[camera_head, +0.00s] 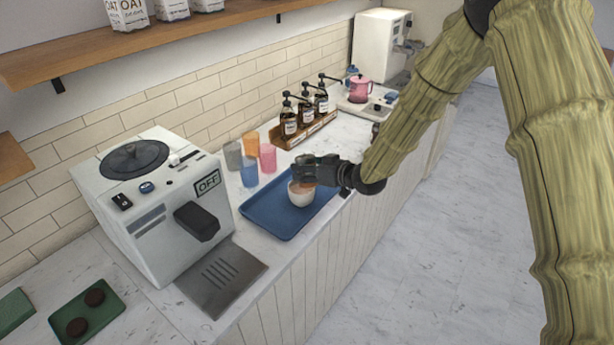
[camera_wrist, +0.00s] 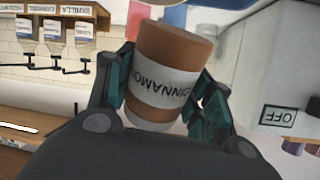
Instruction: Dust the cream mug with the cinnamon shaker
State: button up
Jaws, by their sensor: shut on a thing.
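The cream mug (camera_head: 300,197) stands upright on a blue tray (camera_head: 262,228) on the counter. My gripper (camera_head: 312,170) is just above the mug in the head view and covers part of its top. In the wrist view my gripper (camera_wrist: 165,95) is shut on the cinnamon shaker (camera_wrist: 172,48), a brown cylinder with a white label reading CINNAMON. The label appears upside down in that view. A small pale piece of a round rim shows at the top edge of the wrist view. Whether any cinnamon is falling cannot be seen.
A white machine marked OFF (camera_head: 160,205) stands left of the tray. Several coloured cups (camera_head: 267,157) and a wooden rack of pump bottles (camera_head: 300,132) stand behind. A pink pitcher (camera_head: 360,90) is farther back. A green tray (camera_head: 97,307) is at lower left.

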aim_at(310, 164)
jog(key=shift+s+d+r+n+t+y+b, duration=0.3)
jog(key=shift+r+t+y+b, duration=0.3)
jog(key=shift+b, duration=0.95)
jog(key=shift+s+d+r+n+t+y+b, duration=0.15)
jog(key=shift+s+r+t+y+b, duration=0.45)
jog(key=shift+b, duration=0.9)
jog(key=shift+r+n+t+b, duration=0.25)
jog(key=shift+r+t+b, duration=0.2)
jog(key=shift+b, duration=0.25)
